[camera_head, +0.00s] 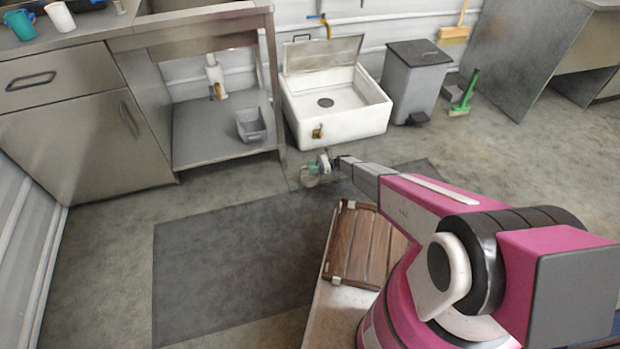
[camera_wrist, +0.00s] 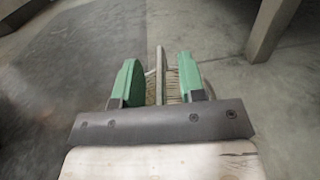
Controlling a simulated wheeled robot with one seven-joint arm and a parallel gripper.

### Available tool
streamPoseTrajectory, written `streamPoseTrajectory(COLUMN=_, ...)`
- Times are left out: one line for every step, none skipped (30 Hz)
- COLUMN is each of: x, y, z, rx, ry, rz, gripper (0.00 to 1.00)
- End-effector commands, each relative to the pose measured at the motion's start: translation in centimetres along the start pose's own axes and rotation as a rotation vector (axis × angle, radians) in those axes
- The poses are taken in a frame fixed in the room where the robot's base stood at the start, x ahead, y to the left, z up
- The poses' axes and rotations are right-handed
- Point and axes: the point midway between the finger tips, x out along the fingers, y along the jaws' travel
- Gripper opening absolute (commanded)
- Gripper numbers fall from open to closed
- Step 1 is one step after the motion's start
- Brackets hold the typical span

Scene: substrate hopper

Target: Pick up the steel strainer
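My gripper (camera_head: 318,164) is at the end of my outstretched arm, above the floor in front of the white basin. A small pale round thing, which looks like the steel strainer (camera_head: 310,180), hangs at the fingertips. In the wrist view, my gripper's two green fingers (camera_wrist: 160,80) stand apart with a thin upright bar and a beige, ribbed or mesh-like part of the strainer (camera_wrist: 172,92) between them. Much of the strainer is hidden by the fingers and the mounting plate.
The white floor basin (camera_head: 350,124) has its lid (camera_head: 323,54) raised. A grey pedal bin (camera_head: 412,85) stands to its right. A small grey tub (camera_head: 251,125) sits on the low shelf at left. A dark mat (camera_head: 220,270) covers open floor. A slatted wooden rack (camera_head: 362,245) is near my base.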

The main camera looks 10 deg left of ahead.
Motion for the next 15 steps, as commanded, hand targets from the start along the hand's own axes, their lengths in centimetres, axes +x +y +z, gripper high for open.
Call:
streamPoseTrajectory(x=-0.02, y=0.0, z=-0.01, rx=0.0, ry=0.0, rz=0.0, gripper=0.37)
streamPoseTrajectory(x=-0.02, y=0.0, z=-0.01, rx=0.0, ry=0.0, rz=0.0, gripper=0.34)
streamPoseTrajectory(x=-0.02, y=0.0, z=-0.01, rx=0.0, ry=0.0, rz=0.0, gripper=0.21)
streamPoseTrajectory(x=-0.03, y=-0.01, z=-0.01, rx=0.0, ry=0.0, rz=0.0, gripper=0.11)
streamPoseTrajectory(x=-0.03, y=-0.01, z=-0.01, rx=0.0, ry=0.0, rz=0.0, gripper=0.01)
streamPoseTrajectory(x=-0.03, y=-0.01, z=-0.01, rx=0.0, ry=0.0, rz=0.0, gripper=0.0)
streamPoseTrajectory(x=-0.04, y=-0.01, z=-0.01, rx=0.0, ry=0.0, rz=0.0, gripper=0.0)
streamPoseTrajectory(x=-0.04, y=-0.01, z=-0.01, rx=0.0, ry=0.0, rz=0.0, gripper=0.0)
streamPoseTrajectory(x=-0.04, y=-0.01, z=0.02, rx=0.0, ry=0.0, rz=0.0, gripper=0.0)
streamPoseTrajectory(x=-0.04, y=-0.01, z=0.02, rx=0.0, ry=0.0, rz=0.0, gripper=0.0)
streamPoseTrajectory(x=-0.05, y=-0.01, z=0.02, rx=0.0, ry=0.0, rz=0.0, gripper=0.0)
streamPoseTrajectory(x=-0.05, y=-0.01, z=0.02, rx=0.0, ry=0.0, rz=0.0, gripper=0.0)
streamPoseTrajectory(x=-0.05, y=-0.01, z=0.02, rx=0.0, ry=0.0, rz=0.0, gripper=0.0)
streamPoseTrajectory(x=-0.05, y=-0.01, z=0.02, rx=0.0, ry=0.0, rz=0.0, gripper=0.0)
streamPoseTrajectory(x=-0.05, y=0.0, z=0.03, rx=0.0, ry=0.0, rz=0.0, gripper=0.0)
